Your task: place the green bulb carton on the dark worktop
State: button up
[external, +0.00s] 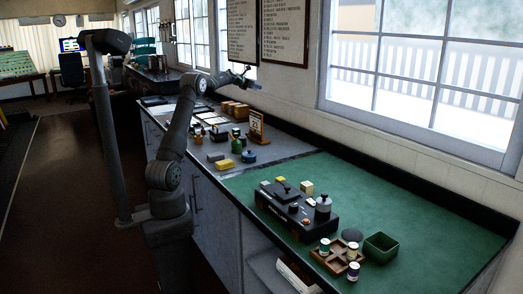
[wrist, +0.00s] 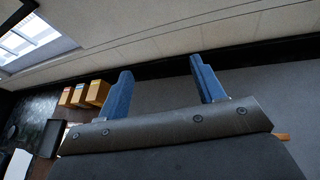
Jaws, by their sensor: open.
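My gripper (external: 240,77) is raised above the back edge of the grey counter, near the wall. In the wrist view its two blue fingers (wrist: 162,84) stand wide apart with nothing between them. I cannot surely pick out the green bulb carton. A small green object (external: 236,143) stands on the grey counter, too small to identify. The dark worktop (external: 151,75) appears to be the far section of the counter. A dark surface also shows at the left of the wrist view (wrist: 40,106).
Tan boxes (wrist: 97,92) stand along the wall. A calendar (external: 256,127), a yellow object (external: 224,164) and a blue object (external: 248,157) stand on the grey counter. The nearer green surface (external: 420,215) holds a black device (external: 296,208), a divided wooden tray (external: 332,262) and an open green box (external: 380,248).

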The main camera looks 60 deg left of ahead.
jog(key=s+a+f+m+g+h, duration=0.1)
jog(key=s+a+f+g+h, duration=0.1)
jog(key=s+f+g, duration=0.45)
jog(key=g+h, duration=0.1)
jog(key=g, duration=0.2)
send_near(236, 129)
jog(key=shift+t, duration=0.35)
jog(key=shift+s+f+x, duration=0.1)
jog(key=shift+s+x, duration=0.05)
jog(key=shift+x, duration=1.75)
jog(key=shift+s+f+x, duration=0.1)
jog(key=shift+s+x, duration=0.1)
jog(key=shift+x, duration=1.7)
jog(key=shift+s+x, duration=0.15)
jog(key=shift+x, duration=1.75)
jog(key=shift+d, duration=0.1)
jog(key=c, duration=1.1)
jog(key=shift+r, duration=0.1)
